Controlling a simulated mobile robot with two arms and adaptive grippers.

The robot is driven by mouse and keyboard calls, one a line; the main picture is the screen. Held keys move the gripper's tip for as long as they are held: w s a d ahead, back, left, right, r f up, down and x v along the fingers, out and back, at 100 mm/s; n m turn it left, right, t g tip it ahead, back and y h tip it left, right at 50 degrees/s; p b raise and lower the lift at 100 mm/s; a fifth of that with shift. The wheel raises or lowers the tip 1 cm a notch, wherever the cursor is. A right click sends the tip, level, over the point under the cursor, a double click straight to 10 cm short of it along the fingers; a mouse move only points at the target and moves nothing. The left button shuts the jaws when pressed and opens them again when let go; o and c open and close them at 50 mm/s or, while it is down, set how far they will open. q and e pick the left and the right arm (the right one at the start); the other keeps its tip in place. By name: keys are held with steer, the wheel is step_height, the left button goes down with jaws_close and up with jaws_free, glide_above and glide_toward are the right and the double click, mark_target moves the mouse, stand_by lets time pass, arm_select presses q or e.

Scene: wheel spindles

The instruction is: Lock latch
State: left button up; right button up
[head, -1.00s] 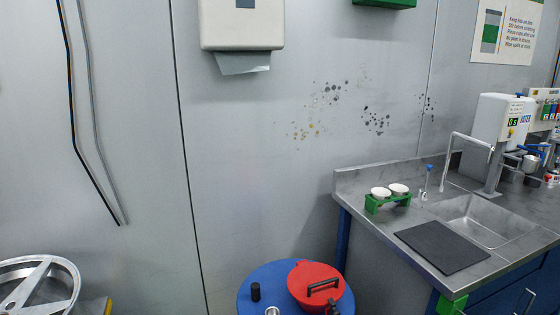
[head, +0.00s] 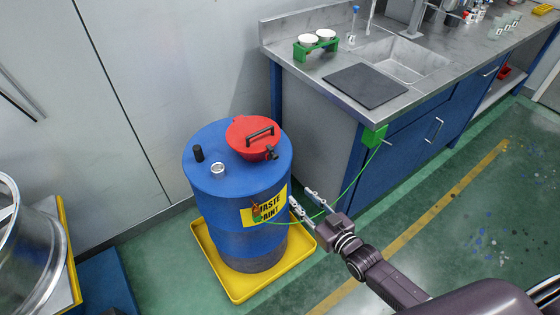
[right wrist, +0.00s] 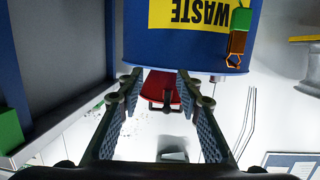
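A blue waste paint drum (head: 210,185) carries a red round lid (head: 245,130) with a black bar handle (head: 259,132). A small dark latch-like part (head: 271,153) sits at the lid's front right edge; its exact state is too small to tell. My right gripper (head: 301,197) is open and empty, beside the drum's right side and lower than the lid. In the right wrist view my open fingers (right wrist: 158,82) frame the red lid (right wrist: 158,84), with the inverted drum (right wrist: 140,45) above them. My left gripper is not in view.
The drum stands in a yellow tray (head: 219,262). A green wire (head: 352,184) runs from a green box (head: 374,136) to a clip (head: 256,211) on the drum. The floor at right is clear.

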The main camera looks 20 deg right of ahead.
steer(key=t+y, duration=0.2)
glide_toward(276, 158)
steer(key=x, duration=0.8)
steer(key=shift+w, duration=0.1)
steer(key=shift+c, duration=0.3)
jaws_close()
